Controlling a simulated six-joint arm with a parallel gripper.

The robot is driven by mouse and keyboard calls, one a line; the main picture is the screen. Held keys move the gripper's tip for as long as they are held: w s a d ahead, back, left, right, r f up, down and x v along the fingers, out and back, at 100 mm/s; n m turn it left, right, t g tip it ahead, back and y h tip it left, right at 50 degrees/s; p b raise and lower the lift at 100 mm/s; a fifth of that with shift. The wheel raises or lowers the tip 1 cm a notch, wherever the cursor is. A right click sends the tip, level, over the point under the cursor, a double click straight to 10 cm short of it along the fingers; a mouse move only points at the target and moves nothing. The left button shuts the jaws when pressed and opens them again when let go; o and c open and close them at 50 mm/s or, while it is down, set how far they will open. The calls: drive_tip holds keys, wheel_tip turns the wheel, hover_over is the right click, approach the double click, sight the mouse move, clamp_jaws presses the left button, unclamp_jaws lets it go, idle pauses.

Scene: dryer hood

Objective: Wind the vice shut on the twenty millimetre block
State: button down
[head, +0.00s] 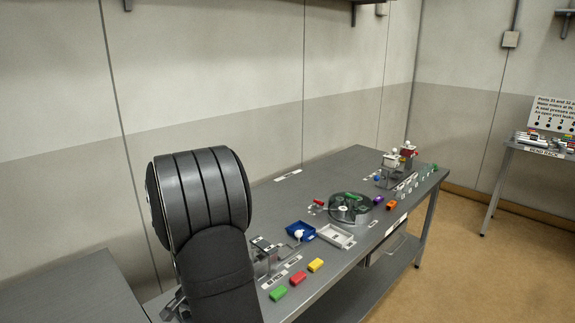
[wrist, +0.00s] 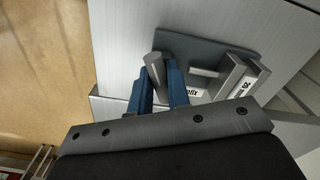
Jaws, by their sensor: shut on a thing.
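In the wrist view, my gripper (wrist: 160,80) has its two blue fingers shut around a grey post (wrist: 154,62), which looks like the vice's crank handle. The vice's dark grey base (wrist: 207,50) lies beside the fingers. A short light bar (wrist: 204,72) and a grey upright jaw (wrist: 229,74) stand on it. The block marked 20 (wrist: 243,86) is at the right, close beside that jaw. Whether they touch, and the far jaw, I cannot tell. In the head view, my arm covers the front left of the bench and hides the gripper's hold.
The bench (head: 352,165) also carries green (head: 278,293), red (head: 298,278) and yellow (head: 316,265) blocks, a blue tray (head: 301,231), a white tray (head: 336,236) and a round dark fixture (head: 350,208). The floor (wrist: 45,70) shows beyond the bench edge in the wrist view.

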drive_tip(key=shift+m, duration=0.9)
drive_tip(key=shift+m, duration=1.2)
drive_tip(key=shift+n, duration=1.3)
drive_tip(key=c, duration=1.2)
unclamp_jaws()
drive_tip(key=shift+c, duration=0.2)
